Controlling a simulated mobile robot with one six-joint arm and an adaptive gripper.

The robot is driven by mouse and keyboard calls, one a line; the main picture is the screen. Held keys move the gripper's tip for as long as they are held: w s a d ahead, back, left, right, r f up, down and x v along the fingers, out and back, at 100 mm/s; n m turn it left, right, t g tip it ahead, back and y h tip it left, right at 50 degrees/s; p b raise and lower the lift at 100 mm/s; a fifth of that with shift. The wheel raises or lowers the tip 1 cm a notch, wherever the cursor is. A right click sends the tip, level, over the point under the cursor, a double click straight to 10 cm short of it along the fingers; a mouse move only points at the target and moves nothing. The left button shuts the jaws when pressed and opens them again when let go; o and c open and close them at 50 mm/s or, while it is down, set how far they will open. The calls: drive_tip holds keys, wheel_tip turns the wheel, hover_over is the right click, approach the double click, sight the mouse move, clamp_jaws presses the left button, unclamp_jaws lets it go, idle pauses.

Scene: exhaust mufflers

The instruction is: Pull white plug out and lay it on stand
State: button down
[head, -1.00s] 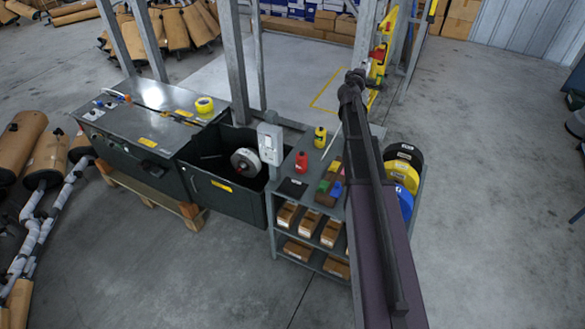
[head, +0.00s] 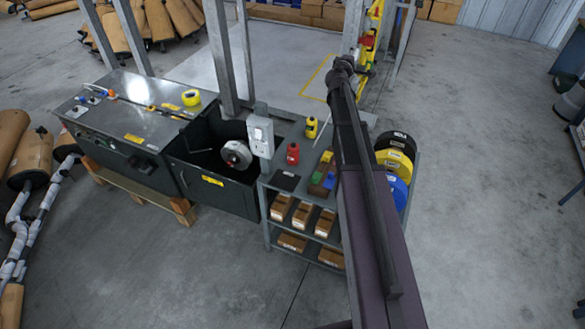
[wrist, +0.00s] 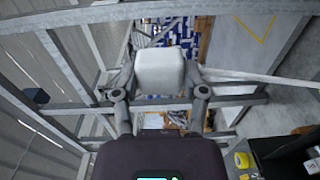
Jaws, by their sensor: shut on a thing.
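A white plug (wrist: 160,72), a rounded block, sits between the two fingers of my gripper (wrist: 160,80) in the wrist view. The fingers are shut on its sides, and it is held up in the air. A pale cable-like line (wrist: 255,76) runs right from near the plug. In the head view, my arm reaches up across the right side of the grey shelf stand (head: 306,168); the plug cannot be made out there. A white socket box (head: 260,136) stands on a post at the stand's left edge.
On the stand are a red bottle (head: 293,153), a yellow bottle (head: 311,127), a black pad (head: 286,181) and coloured blocks. A dark open bin (head: 205,170) with a reel and a metal bench (head: 145,95) stand left. Coloured rolls (head: 396,162) hang right. Metal frame bars surround my gripper.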

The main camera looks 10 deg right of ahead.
wheel_tip(320, 180, down, 14)
drive_tip(key=s+a+m+g+h+b, duration=0.1)
drive_tip(key=m+g+b, duration=0.3)
drive_tip(key=g+b, duration=0.25)
drive_tip(key=m+g+y+b, duration=0.75)
drive_tip(key=y+b, duration=0.35)
drive_tip(key=b, duration=0.7)
hover_over(293, 183)
wheel_tip(293, 183, down, 29)
drive_tip(key=shift+r+n, duration=0.2)
drive_tip(key=shift+n, duration=0.05)
drive_tip(key=shift+f, duration=0.25)
drive_tip(key=shift+f+b, duration=3.75)
